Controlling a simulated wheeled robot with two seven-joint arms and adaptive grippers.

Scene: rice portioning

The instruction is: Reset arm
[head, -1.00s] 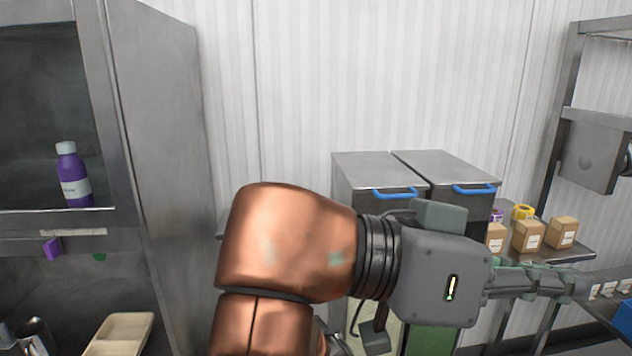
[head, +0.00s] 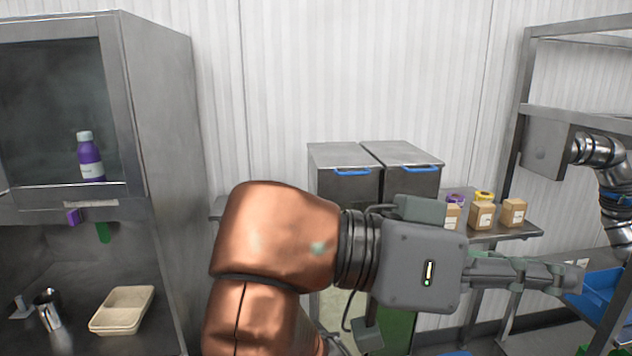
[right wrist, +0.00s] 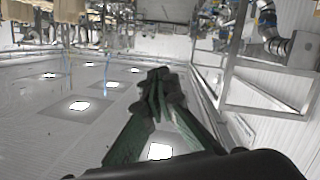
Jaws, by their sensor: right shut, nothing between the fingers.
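My right gripper (head: 555,278) extends to the right across the head view, on the end of my copper-coloured arm. Its fingers are together with nothing between them. In the right wrist view the closed gripper (right wrist: 158,82) points out over a tilted view of the room, with its fingertips meeting. It touches no object that I can see. My left gripper is not in view.
A steel cabinet (head: 160,120) at left holds a purple bottle (head: 90,158) and a beige tray (head: 122,310). Two lidded bins (head: 345,182) stand behind my arm. Small cardboard boxes (head: 481,215) sit on a shelf. A blue bin (head: 598,290) is near the gripper at right.

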